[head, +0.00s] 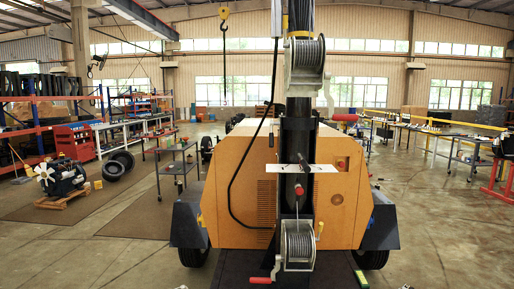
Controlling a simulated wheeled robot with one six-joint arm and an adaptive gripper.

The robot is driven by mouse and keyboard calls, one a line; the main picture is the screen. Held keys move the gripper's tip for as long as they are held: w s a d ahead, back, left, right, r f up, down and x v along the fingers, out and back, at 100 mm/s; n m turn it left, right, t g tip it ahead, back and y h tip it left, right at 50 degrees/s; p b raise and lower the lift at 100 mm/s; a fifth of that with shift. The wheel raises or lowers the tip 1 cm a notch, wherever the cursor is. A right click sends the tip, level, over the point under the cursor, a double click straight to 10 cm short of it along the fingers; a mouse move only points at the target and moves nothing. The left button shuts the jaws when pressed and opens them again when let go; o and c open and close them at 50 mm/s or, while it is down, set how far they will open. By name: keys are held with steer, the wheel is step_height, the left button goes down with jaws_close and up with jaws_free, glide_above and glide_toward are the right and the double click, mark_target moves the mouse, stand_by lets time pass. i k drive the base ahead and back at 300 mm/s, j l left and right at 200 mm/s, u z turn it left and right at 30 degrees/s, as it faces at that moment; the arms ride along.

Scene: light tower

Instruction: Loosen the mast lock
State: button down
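The light tower is an orange-yellow trailer body (238,195) with a black upright mast (297,135) in front of it, in the middle of the head view. A pale cross plate (325,168) spans the mast at mid height, with a small dark piece at its centre. A small red part (299,190) shows on the mast just below the plate. I cannot tell for sure which of these is the mast lock, or whether it is tight or loose. My gripper is not in view.
An upper winch (306,55) with a red-gripped crank (345,117) sits on the mast. A lower winch (298,245) has a red handle (260,280) low on its left. Wheels and dark fenders (382,222) flank the body. Open floor lies on both sides.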

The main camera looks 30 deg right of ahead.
mark_target(272, 123)
steer(key=i+j, duration=0.15)
steer(key=j, duration=0.3)
steer(key=i+j+z, duration=0.15)
steer(key=j, duration=0.35)
steer(key=i+j, duration=0.1)
steer(key=j, duration=0.35)
steer(key=i+j+z, duration=0.1)
steer(key=j, duration=0.4)
steer(key=i+j+z, duration=0.1)
steer(key=i, duration=0.3)
steer(key=i+j+z, duration=0.1)
steer(key=i, duration=0.35)
steer(key=i+j, duration=0.3)
steer(key=i+l+z, duration=0.1)
steer(key=i, duration=0.65)
